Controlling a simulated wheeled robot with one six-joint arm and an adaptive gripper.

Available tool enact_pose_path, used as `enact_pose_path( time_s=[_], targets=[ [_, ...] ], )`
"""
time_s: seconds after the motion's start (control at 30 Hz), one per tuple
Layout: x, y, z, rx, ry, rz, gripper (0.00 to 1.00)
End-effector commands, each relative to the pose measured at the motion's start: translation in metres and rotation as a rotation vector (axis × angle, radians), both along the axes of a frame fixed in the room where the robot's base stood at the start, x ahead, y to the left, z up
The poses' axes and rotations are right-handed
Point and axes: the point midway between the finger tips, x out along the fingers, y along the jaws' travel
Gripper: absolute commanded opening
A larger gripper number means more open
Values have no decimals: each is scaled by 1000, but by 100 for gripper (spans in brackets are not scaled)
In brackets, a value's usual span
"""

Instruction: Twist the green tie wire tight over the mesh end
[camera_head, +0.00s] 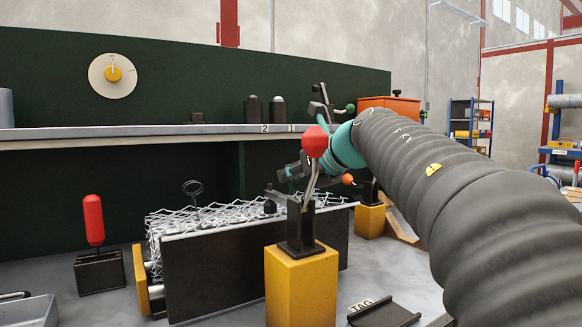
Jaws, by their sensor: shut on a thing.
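The silvery wire mesh (222,213) lies in a dark trough (215,275), its zigzag edges standing above the front wall. A dark wire loop (193,188) stands upright from the mesh near its left end. I cannot make out a green tie wire. My gripper (290,173), dark and teal, is over the right part of the mesh, behind a red-knobbed lever. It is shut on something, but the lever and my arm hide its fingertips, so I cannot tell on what.
The red-knobbed lever (315,142) stands on a yellow block (301,287) in front of the trough. A red-handled tool (93,220) stands in a black holder at left. Green-knobbed (350,108) and orange-knobbed (348,179) parts are close by my wrist. A TAG plate (384,314) lies at front right.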

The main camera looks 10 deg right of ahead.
Motion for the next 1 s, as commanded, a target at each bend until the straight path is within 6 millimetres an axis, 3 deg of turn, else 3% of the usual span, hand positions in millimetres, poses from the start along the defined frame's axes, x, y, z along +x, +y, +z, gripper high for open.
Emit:
enact_pose_path(
  time_s=[0.4, 0.9, 0.93, 1.0],
  targets=[
    [0, 2, 1, 0, 2, -161, 0],
    [0, 1, -1, 1, 3, -178, 0],
    [0, 1, -1, 1, 3, -178, 29],
    [0, 1, -1, 1, 3, -178, 47]
  ],
)
